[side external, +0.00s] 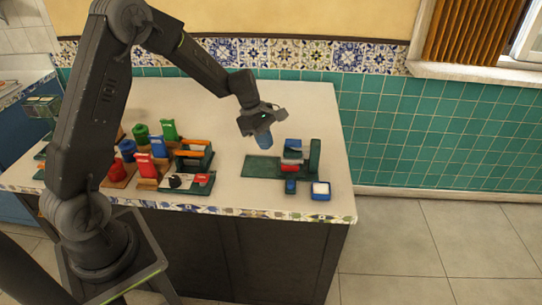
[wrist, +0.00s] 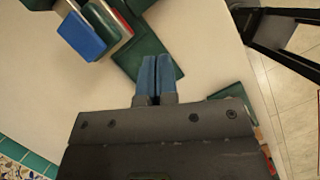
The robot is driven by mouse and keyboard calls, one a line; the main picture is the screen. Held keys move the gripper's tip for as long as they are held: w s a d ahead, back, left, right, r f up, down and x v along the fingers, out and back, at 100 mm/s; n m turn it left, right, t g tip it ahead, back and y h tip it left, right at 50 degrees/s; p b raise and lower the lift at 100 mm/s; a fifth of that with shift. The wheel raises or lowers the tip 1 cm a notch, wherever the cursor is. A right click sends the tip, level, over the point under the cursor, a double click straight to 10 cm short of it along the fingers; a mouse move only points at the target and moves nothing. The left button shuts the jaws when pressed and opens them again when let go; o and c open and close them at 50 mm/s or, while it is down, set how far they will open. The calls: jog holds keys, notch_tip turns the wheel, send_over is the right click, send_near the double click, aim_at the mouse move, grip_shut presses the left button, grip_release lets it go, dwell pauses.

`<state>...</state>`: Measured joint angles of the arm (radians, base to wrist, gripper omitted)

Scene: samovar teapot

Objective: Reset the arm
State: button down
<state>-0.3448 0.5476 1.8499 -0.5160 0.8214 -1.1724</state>
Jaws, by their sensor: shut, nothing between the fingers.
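My gripper (side external: 264,140) hangs above the white counter (side external: 300,102), over the back left edge of a dark green base plate (side external: 263,167). Its two blue fingers point down, and the wrist view shows my gripper (wrist: 157,60) with the fingers together and nothing between them. The fingertips look raised clear of the plate. In the wrist view the green plate (wrist: 140,52) lies partly behind the fingers. My arm reaches in from the left, bent over the counter.
On the plate's right stand a blue block (side external: 293,144), a red piece (side external: 290,168) and a tall green block (side external: 314,156). A blue box with white contents (side external: 320,190) sits at the front right. Several red, green and blue items on wooden bases crowd the left. The counter behind is clear.

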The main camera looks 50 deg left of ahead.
jog(key=s+d+r+m+t+y, duration=0.1)
jog(key=s+d+r+m, duration=0.2)
jog(key=s+r+m, duration=0.3)
jog(key=s+d+r+m+y, duration=0.1)
jog(key=s+d+r+m, duration=0.2)
jog(key=r, duration=0.4)
jog(key=s+d+r+m+t+y, duration=0.1)
jog(key=s+d+r+m, duration=0.1)
jog(key=s+m, duration=0.4)
jog(key=s+d+r+m+t+y, duration=0.1)
jog(key=s+d+r+m+t, duration=0.1)
jog(key=s+m, duration=0.4)
jog(key=s, duration=0.4)
jog(key=shift+r+m, duration=0.2)
jog(key=shift+m, duration=0.1)
